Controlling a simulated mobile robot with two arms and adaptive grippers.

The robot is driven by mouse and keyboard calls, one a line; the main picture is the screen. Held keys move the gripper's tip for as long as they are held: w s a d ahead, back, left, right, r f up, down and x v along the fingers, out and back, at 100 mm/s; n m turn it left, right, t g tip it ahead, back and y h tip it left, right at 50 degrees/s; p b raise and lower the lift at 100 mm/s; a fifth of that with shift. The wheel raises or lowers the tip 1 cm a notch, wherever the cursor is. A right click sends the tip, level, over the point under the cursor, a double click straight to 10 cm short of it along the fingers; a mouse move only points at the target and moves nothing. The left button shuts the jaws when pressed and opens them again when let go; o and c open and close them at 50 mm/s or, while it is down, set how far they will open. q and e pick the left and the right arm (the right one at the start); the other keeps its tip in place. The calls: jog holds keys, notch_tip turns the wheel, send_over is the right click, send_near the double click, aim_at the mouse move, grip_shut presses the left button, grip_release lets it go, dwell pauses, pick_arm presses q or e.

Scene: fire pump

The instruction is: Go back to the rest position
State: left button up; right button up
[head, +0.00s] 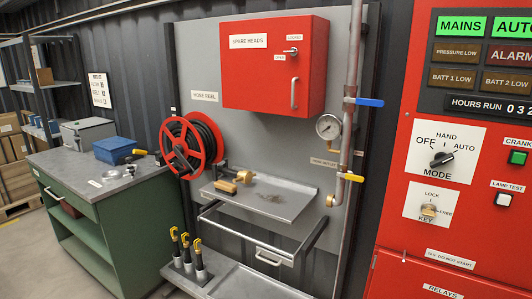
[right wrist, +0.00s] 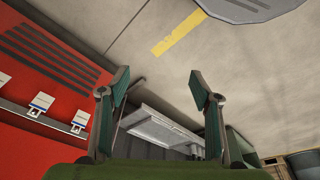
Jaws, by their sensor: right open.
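My right gripper (right wrist: 158,82) shows in the right wrist view with its two fingers spread wide apart. Nothing is between the fingers, and they touch nothing that I can see. Concrete floor and a grey metal shelf or tray (right wrist: 165,130) lie beyond them. A red cabinet face with white-labelled parts (right wrist: 40,104) is to the left of the fingers. Neither gripper shows in the head view, and my left gripper is in no view.
The red control panel (head: 415,210) stands at the right. A red spare heads box (head: 265,75), hose reel (head: 190,145), pressure gauge (head: 328,127) and small shelf (head: 285,205) are ahead. A green workbench (head: 115,240) is left.

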jog(key=s+d+f+g, duration=0.1)
jog(key=s+d+f, duration=0.2)
jog(key=s+f, duration=1.5)
notch_tip(320, 180, down, 2)
jog(key=shift+s+d+f+g, duration=0.15)
jog(key=shift+s+f+g, duration=0.15)
jog(key=shift+s, duration=0.1)
